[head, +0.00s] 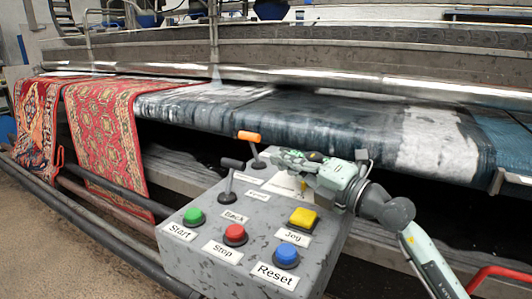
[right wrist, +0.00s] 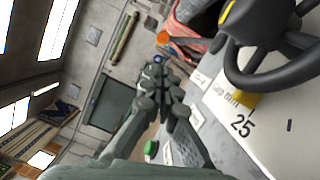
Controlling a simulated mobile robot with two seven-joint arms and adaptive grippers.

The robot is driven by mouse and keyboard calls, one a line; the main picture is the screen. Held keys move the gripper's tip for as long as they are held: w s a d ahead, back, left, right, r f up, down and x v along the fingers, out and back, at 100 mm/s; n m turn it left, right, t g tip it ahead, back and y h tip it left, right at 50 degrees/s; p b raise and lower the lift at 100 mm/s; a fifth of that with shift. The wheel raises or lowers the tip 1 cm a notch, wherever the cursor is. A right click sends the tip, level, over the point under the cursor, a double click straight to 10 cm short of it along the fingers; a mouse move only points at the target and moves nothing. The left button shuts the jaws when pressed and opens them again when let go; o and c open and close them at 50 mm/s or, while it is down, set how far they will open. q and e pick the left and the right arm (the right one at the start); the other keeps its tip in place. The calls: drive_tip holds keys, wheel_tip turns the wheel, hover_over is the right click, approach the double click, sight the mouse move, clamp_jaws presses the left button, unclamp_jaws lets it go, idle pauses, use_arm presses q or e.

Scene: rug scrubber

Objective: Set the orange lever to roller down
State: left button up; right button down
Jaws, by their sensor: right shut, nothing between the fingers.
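The orange lever (head: 249,137) stands at the back of the grey control box (head: 225,262), its orange grip on a dark shaft leaning to the left. An orange piece that looks like its grip (right wrist: 185,39) shows in the right wrist view beyond the fingertips. My right gripper (head: 284,158) reaches in from the right over the back of the box, just right of the lever. It appears apart from the lever. Its fingers (right wrist: 160,88) are shut with nothing between them. The gripper hides part of the box's back labels. My left gripper is not in view.
A black lever (head: 231,164) stands left of my gripper. Green (head: 194,216), red (head: 235,233), blue (head: 286,254) and yellow (head: 303,216) buttons are at the front. A black handwheel (right wrist: 275,60) is close in the wrist view. Red rugs (head: 104,130) hang at left.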

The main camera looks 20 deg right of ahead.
sight(254, 150)
drive_tip(key=x, duration=0.8)
drive_tip(key=shift+w+a+p, duration=0.1)
drive_tip(key=shift+w+p, duration=0.1)
drive_tip(key=shift+p, duration=0.1)
drive_tip(key=shift+w+a, duration=0.2)
drive_tip(key=shift+w, duration=0.15)
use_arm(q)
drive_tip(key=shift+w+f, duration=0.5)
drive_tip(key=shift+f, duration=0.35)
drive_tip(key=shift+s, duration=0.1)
use_arm(e)
drive_tip(key=shift+d, duration=0.1)
